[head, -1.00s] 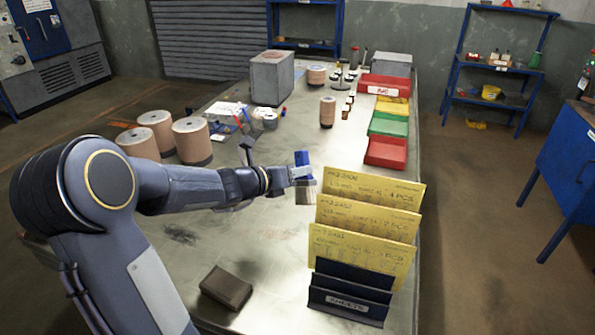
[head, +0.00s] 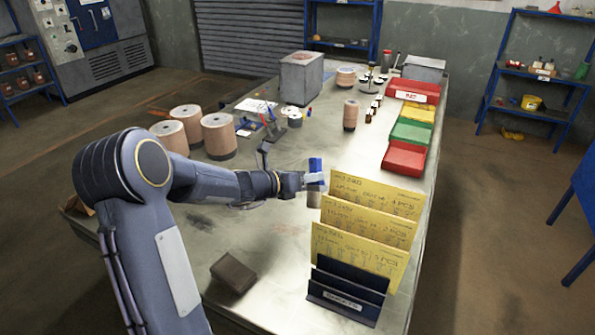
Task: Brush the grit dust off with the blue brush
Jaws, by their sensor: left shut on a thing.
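My left gripper (head: 312,183) is shut on the blue brush (head: 316,165). The brush is upright, blue handle up, with its bristle end below the fingers and partly covered by them. It is just left of the yellow cards; I cannot tell whether the bristles touch the metal table (head: 275,238). A dark smudge of grit dust (head: 200,222) lies on the table to the left of the gripper, beside my forearm. My right gripper is not in view.
Yellow cards (head: 360,258) stand in a dark holder (head: 345,298) close to the brush. A brown block (head: 233,272) lies at the front. Rolls (head: 219,136), red and green bins (head: 404,158) and a grey box (head: 300,80) stand farther back. Table between block and cards is clear.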

